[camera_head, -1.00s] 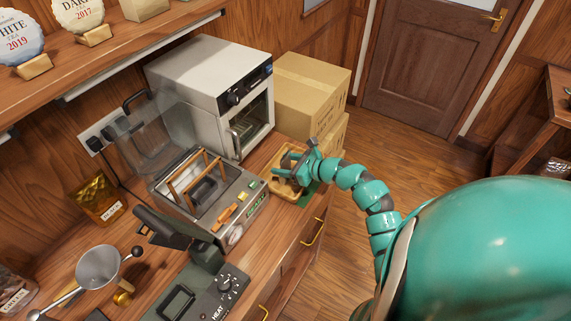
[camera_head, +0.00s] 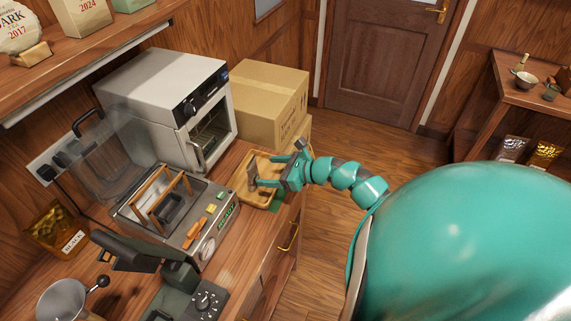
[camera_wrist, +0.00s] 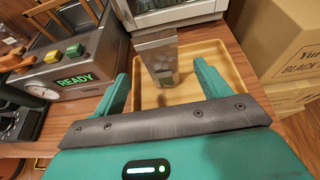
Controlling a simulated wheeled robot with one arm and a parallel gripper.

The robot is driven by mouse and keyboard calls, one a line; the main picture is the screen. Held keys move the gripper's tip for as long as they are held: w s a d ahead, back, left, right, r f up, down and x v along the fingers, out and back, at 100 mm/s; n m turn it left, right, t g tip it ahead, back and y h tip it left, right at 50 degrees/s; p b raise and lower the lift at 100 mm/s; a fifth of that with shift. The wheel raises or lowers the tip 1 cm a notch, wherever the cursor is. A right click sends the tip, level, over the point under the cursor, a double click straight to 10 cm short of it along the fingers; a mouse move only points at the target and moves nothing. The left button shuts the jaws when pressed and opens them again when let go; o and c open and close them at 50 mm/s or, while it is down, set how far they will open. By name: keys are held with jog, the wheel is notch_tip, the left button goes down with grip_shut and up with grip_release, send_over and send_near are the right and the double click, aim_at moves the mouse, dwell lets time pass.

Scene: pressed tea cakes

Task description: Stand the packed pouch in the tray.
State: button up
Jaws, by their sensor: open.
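The packed pouch is a silver-grey pack (camera_wrist: 158,57) standing upright in the tan wooden tray (camera_wrist: 214,57) in the wrist view. In the head view the pouch (camera_head: 252,173) shows small and grey inside the tray (camera_head: 247,198), on the counter. My gripper (camera_wrist: 163,78) is open, with one finger on each side and the pouch ahead between them. A gap shows on both sides, so it does not hold the pouch. It also shows in the head view (camera_head: 269,171), reaching over the tray from the right. The pouch's base is visible on the tray floor.
A sealer machine (camera_head: 208,215) with a lit READY display stands left of the tray. A white oven (camera_head: 165,95) is behind it. Cardboard boxes (camera_head: 268,95) stand behind the tray. Open floor (camera_head: 345,225) lies right of the counter.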

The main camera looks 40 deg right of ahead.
jog(key=shift+b+v, duration=0.5)
jog(key=shift+v, duration=1.9)
